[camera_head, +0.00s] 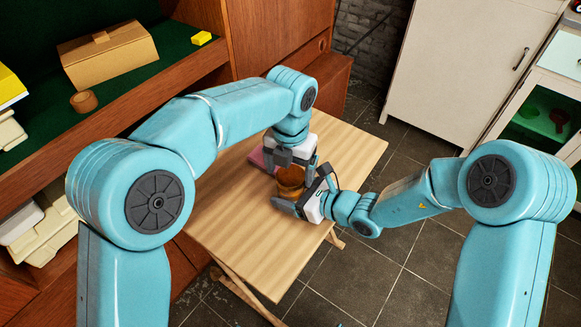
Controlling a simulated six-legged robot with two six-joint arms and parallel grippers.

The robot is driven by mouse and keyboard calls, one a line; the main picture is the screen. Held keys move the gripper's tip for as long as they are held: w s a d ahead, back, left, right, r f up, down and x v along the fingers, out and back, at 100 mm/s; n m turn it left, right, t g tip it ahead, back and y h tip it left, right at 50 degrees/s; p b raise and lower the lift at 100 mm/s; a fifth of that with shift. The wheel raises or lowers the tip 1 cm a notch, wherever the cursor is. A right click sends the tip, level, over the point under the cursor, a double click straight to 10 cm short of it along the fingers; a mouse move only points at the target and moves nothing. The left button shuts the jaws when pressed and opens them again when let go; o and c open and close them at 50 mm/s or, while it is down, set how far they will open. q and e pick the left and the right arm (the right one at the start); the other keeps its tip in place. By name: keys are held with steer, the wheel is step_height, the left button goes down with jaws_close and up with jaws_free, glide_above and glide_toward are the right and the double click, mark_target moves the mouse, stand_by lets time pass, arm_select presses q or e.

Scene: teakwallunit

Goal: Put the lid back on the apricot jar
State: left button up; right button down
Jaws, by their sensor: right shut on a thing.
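The apricot jar (290,190) stands on the wooden table, a small amber-brown vessel with a rust-brown round top (291,175). I cannot tell whether that top is the lid or the jar's contents. My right gripper (303,190) comes in from the right and is shut on the jar, one finger in front and one behind on the right. My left gripper (290,164) points down right above the jar, its fingers apart on either side of the top. Whether it grips anything is hidden. No separate lid shows.
A pink flat item (261,159) lies on the table (240,225) behind the jar. The table's front and right are clear. White cabinets stand right.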

arm_select(q)
steer(key=shift+d, duration=0.1)
steer(key=shift+r, duration=2.25)
steer(key=shift+c, duration=0.2)
